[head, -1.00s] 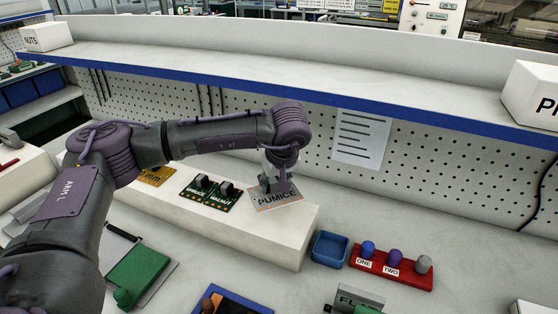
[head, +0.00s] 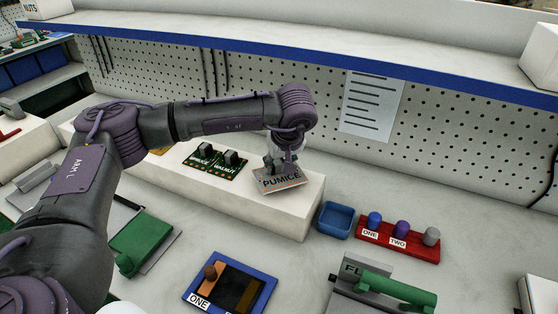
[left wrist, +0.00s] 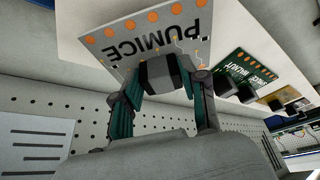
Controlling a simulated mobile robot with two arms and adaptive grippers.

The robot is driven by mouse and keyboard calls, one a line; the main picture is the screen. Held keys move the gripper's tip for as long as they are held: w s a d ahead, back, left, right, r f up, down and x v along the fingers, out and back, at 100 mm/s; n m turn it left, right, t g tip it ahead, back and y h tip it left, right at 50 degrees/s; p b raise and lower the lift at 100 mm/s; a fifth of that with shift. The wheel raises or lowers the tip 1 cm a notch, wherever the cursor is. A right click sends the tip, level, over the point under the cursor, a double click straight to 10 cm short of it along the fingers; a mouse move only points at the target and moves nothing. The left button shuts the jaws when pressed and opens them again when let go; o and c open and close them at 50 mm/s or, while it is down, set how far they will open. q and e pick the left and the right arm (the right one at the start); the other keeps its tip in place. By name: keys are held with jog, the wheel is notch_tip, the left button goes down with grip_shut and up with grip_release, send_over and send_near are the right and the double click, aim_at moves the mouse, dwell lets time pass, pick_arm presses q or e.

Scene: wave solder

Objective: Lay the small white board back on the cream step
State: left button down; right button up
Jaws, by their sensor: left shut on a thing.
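The small white board marked PUMICE (head: 281,183) is in my left gripper (head: 276,165), at the right end of the long cream step (head: 220,202). The wrist view shows the board (left wrist: 135,35) with orange dots along its edge, and the fingers (left wrist: 160,80) shut on a dark block on it. The board looks slightly tilted over the step top. I cannot tell whether it touches the step. A green board marked WALNUT (head: 215,160) lies on the step to the left of it. My right gripper does not show.
A blue tray (head: 336,220) and a red rack with knobs (head: 398,240) stand right of the step. A blue-framed panel (head: 232,287) and a green-handled fixture (head: 385,290) are in front. A blue-edged shelf (head: 300,52) runs above, before the pegboard.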

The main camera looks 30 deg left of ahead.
pick_arm(q)
jog(key=shift+f+b, duration=0.3)
jog(key=shift+f, duration=0.4)
jog(key=shift+f+b, duration=0.4)
jog(key=shift+f, duration=0.15)
jog(key=c, duration=0.5)
grip_release()
jog(key=shift+c, duration=0.2)
jog(key=v, duration=1.2)
jog(key=shift+r, duration=0.1)
